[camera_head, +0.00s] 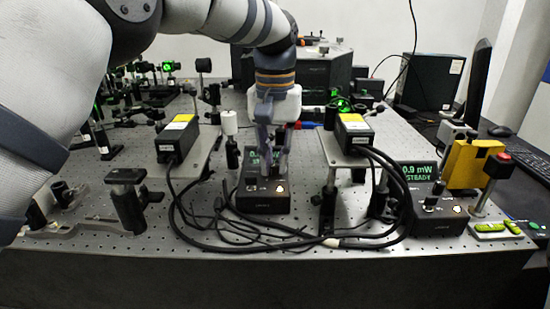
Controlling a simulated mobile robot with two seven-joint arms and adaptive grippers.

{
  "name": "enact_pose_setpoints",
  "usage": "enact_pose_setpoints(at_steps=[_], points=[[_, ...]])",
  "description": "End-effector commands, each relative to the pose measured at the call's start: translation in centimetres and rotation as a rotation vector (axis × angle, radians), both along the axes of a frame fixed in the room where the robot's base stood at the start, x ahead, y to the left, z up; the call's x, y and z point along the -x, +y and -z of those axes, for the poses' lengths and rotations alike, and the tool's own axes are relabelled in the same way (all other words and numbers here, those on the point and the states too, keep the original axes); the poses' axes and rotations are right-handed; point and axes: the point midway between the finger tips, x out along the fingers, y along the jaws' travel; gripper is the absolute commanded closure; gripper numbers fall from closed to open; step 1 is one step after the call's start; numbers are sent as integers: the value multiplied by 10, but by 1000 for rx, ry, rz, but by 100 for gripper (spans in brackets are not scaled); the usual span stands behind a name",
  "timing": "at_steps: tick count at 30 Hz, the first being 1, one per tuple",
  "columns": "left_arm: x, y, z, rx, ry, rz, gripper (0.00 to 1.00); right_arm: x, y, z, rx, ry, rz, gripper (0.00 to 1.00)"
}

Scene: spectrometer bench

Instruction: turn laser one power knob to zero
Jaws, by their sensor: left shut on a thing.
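A black controller box (262,201) with a green-lit display (252,158) stands mid-bench; the display is partly covered by my left gripper. My left gripper (275,165) reaches down from above, its fingers shut at the front of this box, on its power knob, which they mostly hide. The knob's pointer cannot be read. A second controller box (438,222) stands at the right, its display (418,172) reading about 0.9 mW. Its knob (431,203) is free, with no gripper near it. I cannot read which box is laser one. My right gripper is not in view.
Two black laser heads with yellow labels stand on plates, left (177,140) and right (354,132) of the gripper. Black cables (240,238) loop around the middle box. A yellow block (463,163) and a red-topped post (496,168) stand at right. Optics (110,100) crowd the back left.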

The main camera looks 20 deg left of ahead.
Motion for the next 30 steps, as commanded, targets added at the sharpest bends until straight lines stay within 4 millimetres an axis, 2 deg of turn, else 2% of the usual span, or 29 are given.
enact_pose_setpoints(at_steps=[13,14,15,24,26,30], points=[[0,1,-1,-1,-2,-12,100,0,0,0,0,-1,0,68],[0,1,-1,-1,-2,-12,83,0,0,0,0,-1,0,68],[0,1,-1,-1,-2,-12,76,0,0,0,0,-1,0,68],[0,0,-1,0,-1,-11,76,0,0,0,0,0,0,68],[-1,0,-6,0,-3,-11,76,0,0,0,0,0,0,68],[-1,0,-38,1,-7,-11,76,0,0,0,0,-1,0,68]])
